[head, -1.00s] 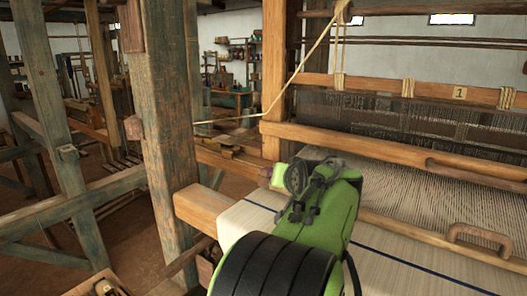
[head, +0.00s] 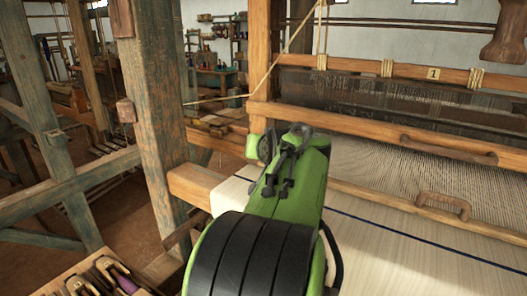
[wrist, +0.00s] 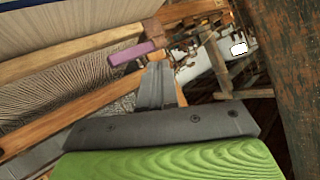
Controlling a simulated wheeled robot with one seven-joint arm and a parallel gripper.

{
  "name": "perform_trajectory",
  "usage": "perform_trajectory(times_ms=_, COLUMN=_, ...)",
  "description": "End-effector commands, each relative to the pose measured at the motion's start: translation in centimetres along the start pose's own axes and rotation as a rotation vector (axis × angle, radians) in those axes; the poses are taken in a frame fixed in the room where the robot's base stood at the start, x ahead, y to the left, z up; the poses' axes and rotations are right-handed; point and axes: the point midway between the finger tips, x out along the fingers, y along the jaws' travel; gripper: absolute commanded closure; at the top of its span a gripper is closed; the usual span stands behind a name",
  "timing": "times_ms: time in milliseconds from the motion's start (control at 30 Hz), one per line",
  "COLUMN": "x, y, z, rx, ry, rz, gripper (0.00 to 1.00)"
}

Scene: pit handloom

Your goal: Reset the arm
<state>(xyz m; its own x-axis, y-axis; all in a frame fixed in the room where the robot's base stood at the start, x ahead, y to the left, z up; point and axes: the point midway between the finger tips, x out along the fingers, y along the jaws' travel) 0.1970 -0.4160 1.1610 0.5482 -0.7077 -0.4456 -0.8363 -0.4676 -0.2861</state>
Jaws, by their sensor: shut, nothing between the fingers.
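My gripper (wrist: 156,84) shows in the wrist view as two grey fingers close together, with nothing between them. Its grey palm and a green part of my arm fill the bottom of that view. In the head view my green and black arm reaches up from the bottom centre, over the near left corner of the loom's cloth (head: 400,245). The fingers cannot be made out there. Behind the fingertips in the wrist view is a pink-purple bar (wrist: 130,53); I cannot tell what it belongs to.
A thick worn post (head: 160,130) stands just left of my arm. The loom's breast beam end (head: 192,183) is beside it. A wooden box of shuttles (head: 105,280) sits at bottom left. A cord (head: 285,60) slants to the loom frame.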

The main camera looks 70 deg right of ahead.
Motion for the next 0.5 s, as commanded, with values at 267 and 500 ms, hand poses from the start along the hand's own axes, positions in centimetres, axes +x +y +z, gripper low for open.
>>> perform_trajectory(times_ms=267, x=-6.2, y=0.7, z=1.0, rx=0.001, ry=0.002, rz=-0.001, gripper=1.0)
perform_trajectory(times_ms=500, x=-8.1, y=1.0, z=1.4, rx=0.0, ry=-0.001, rz=0.0, gripper=1.0)
